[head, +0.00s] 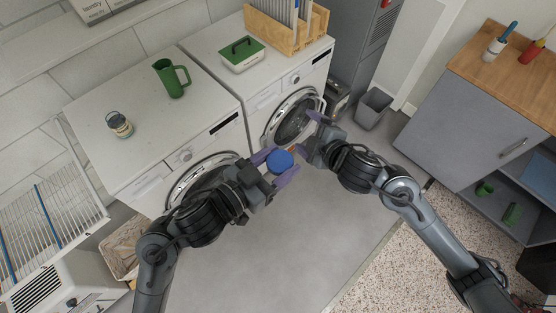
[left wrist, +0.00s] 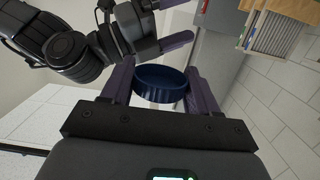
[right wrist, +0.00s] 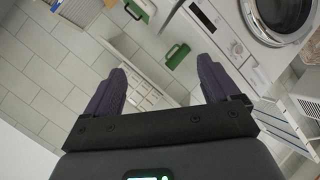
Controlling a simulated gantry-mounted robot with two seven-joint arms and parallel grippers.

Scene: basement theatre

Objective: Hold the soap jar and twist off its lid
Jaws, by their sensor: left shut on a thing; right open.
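My left gripper (head: 276,167) is shut on a round blue lid (head: 280,160), held in the air in front of the washing machines. In the left wrist view the lid (left wrist: 160,84) is a short dark-blue cylinder between the fingers, and I see no jar body with it. My right gripper (head: 307,137) is open and empty, just to the right of the lid and apart from it. Its open fingers show nothing between them in the right wrist view (right wrist: 158,92). A small clear jar (head: 119,124) with something inside stands upright on the left washing machine; whether it is the soap jar I cannot tell.
A grey bin (head: 373,108) is behind my right arm. A wood-topped cabinet (head: 472,110) stands right. The floor below my grippers is clear.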

